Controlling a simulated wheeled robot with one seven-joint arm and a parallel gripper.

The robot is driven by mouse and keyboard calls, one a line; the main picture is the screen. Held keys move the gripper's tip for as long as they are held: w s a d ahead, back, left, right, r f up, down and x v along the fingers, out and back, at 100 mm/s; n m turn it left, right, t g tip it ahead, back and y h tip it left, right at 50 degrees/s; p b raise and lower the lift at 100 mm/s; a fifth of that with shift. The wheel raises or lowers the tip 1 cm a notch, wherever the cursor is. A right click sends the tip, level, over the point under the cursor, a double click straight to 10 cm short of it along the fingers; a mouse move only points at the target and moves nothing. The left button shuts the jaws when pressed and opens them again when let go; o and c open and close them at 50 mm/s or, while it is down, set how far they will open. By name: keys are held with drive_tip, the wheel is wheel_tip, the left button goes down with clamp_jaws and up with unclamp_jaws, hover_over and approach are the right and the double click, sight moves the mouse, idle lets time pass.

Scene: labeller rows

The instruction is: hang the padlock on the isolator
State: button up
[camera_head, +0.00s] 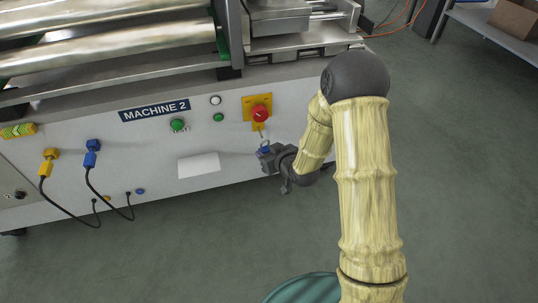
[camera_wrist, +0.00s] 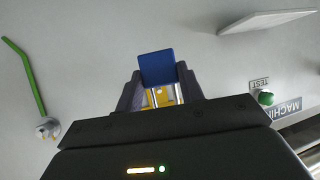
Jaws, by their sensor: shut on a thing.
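The isolator (camera_head: 259,113) is a yellow plate with a red knob on the front of the machine. A small tab hangs at its lower edge. My gripper (camera_head: 267,155) is just below it, shut on the blue padlock (camera_head: 264,150). In the wrist view the padlock's blue body (camera_wrist: 157,68) sits between the fingertips of my gripper (camera_wrist: 158,88). Silver shackle legs and a patch of yellow show between the fingers. In the head view the shackle rises toward the isolator's lower edge; whether it passes through the tab is too small to tell.
The MACHINE 2 label (camera_head: 154,110), a green button (camera_head: 177,125) and a blank white plate (camera_head: 198,165) are left of the isolator. Yellow and blue plugs (camera_head: 91,153) with black cables are farther left. Open floor (camera_head: 240,235) lies in front; a shelf with a box (camera_head: 515,18) stands at upper right.

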drive_tip(key=shift+w+a+f, duration=0.1)
drive_tip(key=shift+w+a, duration=0.1)
drive_tip(key=shift+w, duration=0.5)
drive_tip(key=shift+w+a, duration=0.25)
drive_tip(key=shift+w, duration=0.5)
drive_tip(key=shift+w+a+f, duration=0.1)
drive_tip(key=shift+w+a, duration=0.1)
drive_tip(key=shift+w, duration=0.5)
drive_tip(key=shift+x, duration=0.85)
drive_tip(key=shift+d, duration=0.2)
drive_tip(key=o, duration=1.2)
drive_tip(key=shift+c, duration=0.2)
drive_tip(key=p+v, duration=0.7)
drive_tip(key=v, duration=1)
drive_tip(key=shift+d, duration=0.2)
drive_tip(key=shift+s, duration=0.15)
